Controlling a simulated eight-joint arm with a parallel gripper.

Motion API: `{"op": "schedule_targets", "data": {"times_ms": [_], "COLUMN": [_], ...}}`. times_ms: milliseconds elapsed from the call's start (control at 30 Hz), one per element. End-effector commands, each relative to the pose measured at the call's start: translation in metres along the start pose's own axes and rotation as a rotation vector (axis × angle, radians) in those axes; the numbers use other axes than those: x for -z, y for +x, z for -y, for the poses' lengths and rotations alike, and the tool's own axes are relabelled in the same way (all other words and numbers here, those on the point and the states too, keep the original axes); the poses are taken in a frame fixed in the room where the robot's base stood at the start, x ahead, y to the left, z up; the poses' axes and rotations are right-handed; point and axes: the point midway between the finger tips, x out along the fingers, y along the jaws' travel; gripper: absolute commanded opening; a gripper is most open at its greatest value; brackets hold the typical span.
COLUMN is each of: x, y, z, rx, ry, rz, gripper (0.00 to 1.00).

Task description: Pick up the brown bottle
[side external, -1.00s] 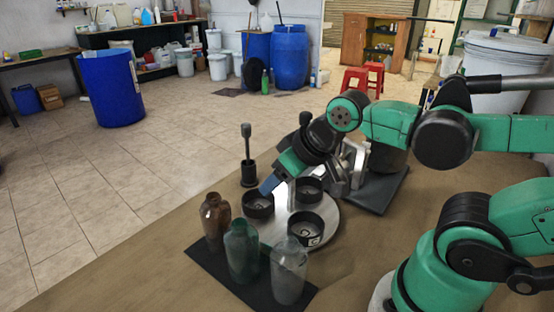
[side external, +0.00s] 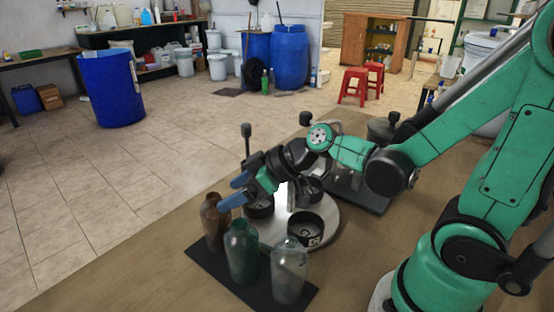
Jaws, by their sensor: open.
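The brown bottle (side external: 214,221) stands upright on a black mat (side external: 205,263), at the mat's far left end, beside a green bottle (side external: 242,254) and a clear bottle (side external: 289,272). My gripper (side external: 235,191) is open, its blue fingers pointing left toward the brown bottle's upper part. The fingertips overlap the area by the bottle's neck and shoulder in this view. I cannot tell whether they touch it or whether the bottle is between them.
Black cups stand on a round pale plate (side external: 325,222) right of the bottles; one cup (side external: 305,229) is close to the clear bottle. A dark post (side external: 246,140) rises behind my gripper. The brown table (side external: 130,270) is bare left of the mat.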

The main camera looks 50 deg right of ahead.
Motion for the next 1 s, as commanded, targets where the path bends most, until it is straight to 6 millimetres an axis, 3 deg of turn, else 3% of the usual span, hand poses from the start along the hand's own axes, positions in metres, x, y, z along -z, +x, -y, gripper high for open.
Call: {"op": "schedule_targets", "data": {"times_ms": [367, 800, 1000], "x": [0.005, 0.011, 0.012], "y": [0.012, 0.054, 0.064], "z": [-0.001, 0.002, 0.003], "rx": [0.045, 0.047, 0.045], "ry": [-0.105, -0.106, -0.105], "rz": [-0.146, -0.143, -0.143], "gripper": [0.71, 0.71, 0.71]}}
